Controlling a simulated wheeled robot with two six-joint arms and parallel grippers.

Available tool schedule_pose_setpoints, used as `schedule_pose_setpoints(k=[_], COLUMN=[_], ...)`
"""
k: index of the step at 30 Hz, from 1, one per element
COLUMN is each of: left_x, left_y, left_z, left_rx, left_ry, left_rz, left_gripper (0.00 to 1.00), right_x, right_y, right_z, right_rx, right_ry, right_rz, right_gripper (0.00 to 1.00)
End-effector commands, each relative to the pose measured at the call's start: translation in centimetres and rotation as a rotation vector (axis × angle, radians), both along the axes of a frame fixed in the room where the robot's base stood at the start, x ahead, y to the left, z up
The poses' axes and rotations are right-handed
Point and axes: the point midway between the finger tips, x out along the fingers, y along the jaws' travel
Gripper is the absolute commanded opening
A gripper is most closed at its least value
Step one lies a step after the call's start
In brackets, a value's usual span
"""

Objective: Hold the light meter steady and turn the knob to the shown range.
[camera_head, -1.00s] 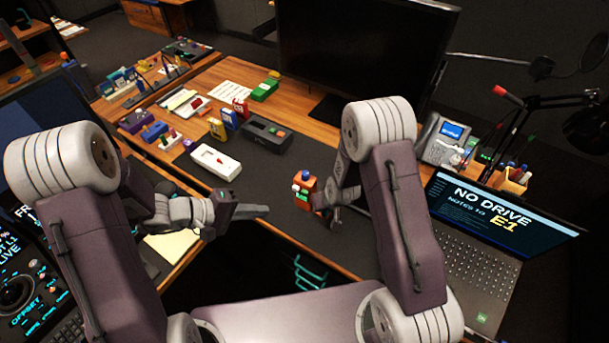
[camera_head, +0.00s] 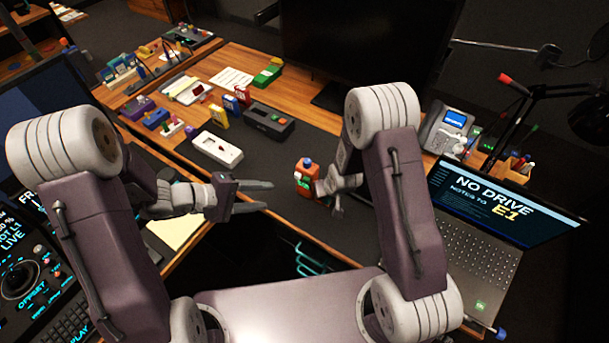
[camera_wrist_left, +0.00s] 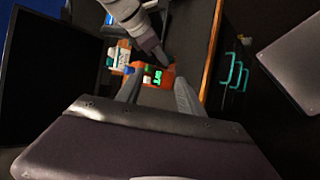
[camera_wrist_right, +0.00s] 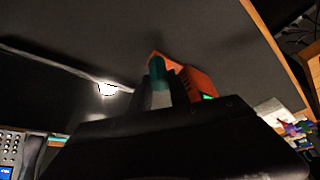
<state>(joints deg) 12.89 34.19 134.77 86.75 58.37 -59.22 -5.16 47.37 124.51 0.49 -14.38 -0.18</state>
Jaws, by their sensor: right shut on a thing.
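In the left wrist view the meter (camera_wrist_left: 157,77) shows beyond the spread fingers.
A white box (camera_head: 217,149) and a dark grey device (camera_head: 268,121) lie behind and left of the meter. A laptop (camera_head: 500,225) and a phone (camera_head: 446,132) stand at the right, a monitor (camera_head: 360,40) behind. The mat between the left gripper and the meter is clear.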

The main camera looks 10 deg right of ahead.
Motion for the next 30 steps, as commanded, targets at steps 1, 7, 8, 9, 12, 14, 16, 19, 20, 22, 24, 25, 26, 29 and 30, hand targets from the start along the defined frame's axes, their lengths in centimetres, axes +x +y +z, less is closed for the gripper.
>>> schedule_pose_setpoints(k=[1,7,8,9,12,14,16,19,20,22,24,25,26,29,30], left_x=[0.7,4.8,5.3,5.9,6.9,6.6,6.0,5.7,5.7,5.8,6.3,6.6,6.9,8.2,8.7], left_y=[0.0,-0.4,-0.6,-0.9,-2.2,-3.4,-4.7,-5.2,-5.2,-5.5,-6.2,-6.7,-7.2,-9.1,-9.9], left_z=[0.4,1.9,2.1,2.2,2.1,1.8,1.5,1.5,1.5,1.3,0.9,0.7,0.4,-0.5,-0.9], left_rx=[-0.048,-0.389,-0.442,-0.511,-0.648,-0.656,-0.634,-0.625,-0.624,-0.622,-0.621,-0.62,-0.619,-0.62,-0.619], left_ry=[0.095,0.605,0.676,0.764,0.938,0.96,0.97,0.975,0.974,0.974,0.974,0.975,0.975,0.973,0.973], left_rz=[0.097,0.614,0.677,0.752,0.891,0.9,0.874,0.86,0.86,0.859,0.856,0.857,0.856,0.854,0.854], left_gripper=[0.44,0.44,0.44,0.44,0.44,0.44,0.44,0.44,0.44,0.44,0.44,0.44,0.44,0.44,0.44], right_x=[0.0,0.0,0.0,0.0,0.0,0.0,0.0,0.0,0.0,0.0,0.0,0.0,0.0,0.0,0.0], right_y=[0.0,0.0,0.0,0.0,0.0,0.0,0.0,0.0,0.0,0.0,0.0,0.0,0.0,0.0,0.0], right_z=[0.0,0.0,0.0,0.0,0.0,0.0,0.0,0.0,0.0,0.0,0.0,0.0,0.0,0.0,0.0], right_rx=[0.0,0.0,0.0,0.0,0.0,0.0,0.0,0.0,0.0,0.0,0.0,0.0,0.0,0.0,0.0], right_ry=[0.0,0.0,0.0,0.0,0.0,0.0,0.0,0.0,0.0,0.0,0.0,0.0,0.0,-0.001,-0.001], right_rz=[0.0,0.0,0.0,0.0,0.0,0.0,0.0,0.0,0.0,0.0,0.0,0.0,0.0,0.0,0.0], right_gripper=[0.0,0.0,0.0,0.0,0.0,0.0,0.0,0.0,0.0,0.0,0.0,0.0,0.0,0.0,0.0])
